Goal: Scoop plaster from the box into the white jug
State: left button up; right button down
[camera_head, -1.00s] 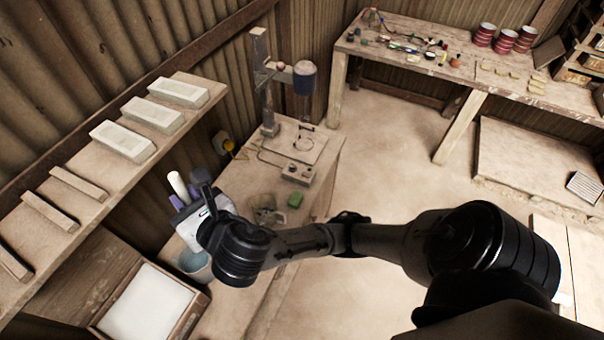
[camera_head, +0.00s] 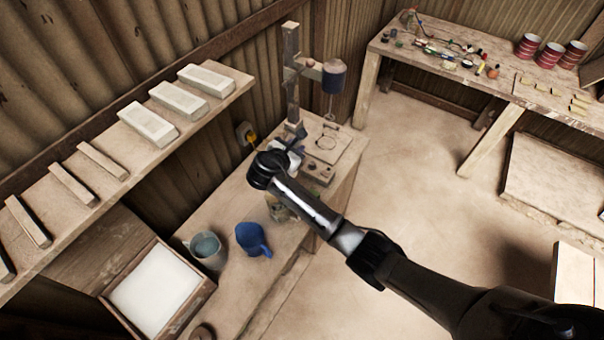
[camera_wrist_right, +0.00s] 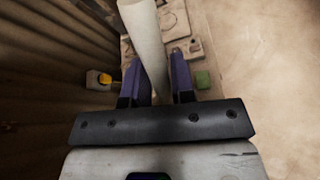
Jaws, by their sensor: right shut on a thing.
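My right gripper (camera_wrist_right: 160,75) is shut on a pale, smooth, tapered rod-like thing (camera_wrist_right: 147,35), whose far end runs out of the right wrist view. I cannot tell what that thing is. In the head view the right gripper (camera_head: 292,152) is above the bench by the drill stand, and my wrist partly hides it. The wooden box (camera_head: 190,314) of white plaster (camera_head: 150,292) stands at the lower left, away from the gripper. I cannot pick out a white jug for certain. My left gripper is out of view.
The drill stand (camera_head: 292,75) rises at the back of the bench (camera_head: 237,190). A shelf with pale blocks (camera_head: 148,124) runs along the left wall. A green block (camera_wrist_right: 203,79) lies to the right of the fingers. A far table holds red-striped cans (camera_head: 549,55).

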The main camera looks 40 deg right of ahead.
jog(key=s+d+f+m+y, duration=0.1)
jog(key=d+f+m+y, duration=0.1)
jog(key=f, duration=0.6)
jog(key=s+d+f+m+y, duration=0.2)
jog(key=f+m+y, duration=0.3)
jog(key=f, duration=0.4)
jog(key=shift+s+d+f+m+y, duration=0.3)
jog(key=shift+d+m, duration=0.1)
jog(key=shift+m, duration=0.1)
